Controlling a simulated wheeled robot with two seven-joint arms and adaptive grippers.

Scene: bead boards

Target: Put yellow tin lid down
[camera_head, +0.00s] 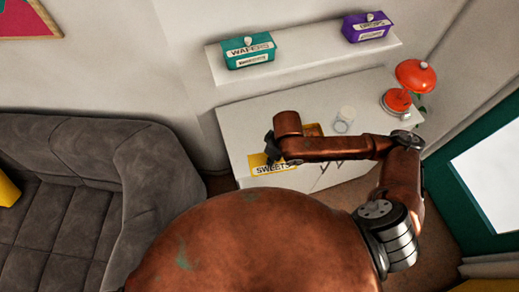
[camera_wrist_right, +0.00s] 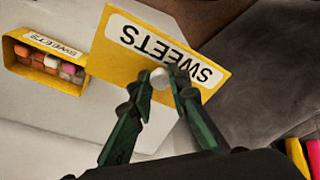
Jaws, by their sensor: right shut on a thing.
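The yellow tin lid (camera_wrist_right: 158,48), labelled SWEETS, is in my right gripper (camera_wrist_right: 163,78), which is shut on its pale round knob. In the head view the lid (camera_head: 259,160) shows at the front left of the white table, partly hidden by my right gripper (camera_head: 270,158). I cannot tell whether the lid touches the table. The open yellow tin (camera_wrist_right: 17,52) stands on the table with several coloured sweets inside. In the head view it is mostly hidden behind my right arm. My left gripper is not in view.
The white table (camera_head: 240,118) also holds a clear glass jar (camera_head: 344,119) and a red lamp (camera_head: 415,76). A shelf (camera_head: 310,53) above carries a teal WAFERS tin (camera_head: 248,52) and a purple tin (camera_head: 367,27). A grey sofa (camera_head: 80,190) stands at left.

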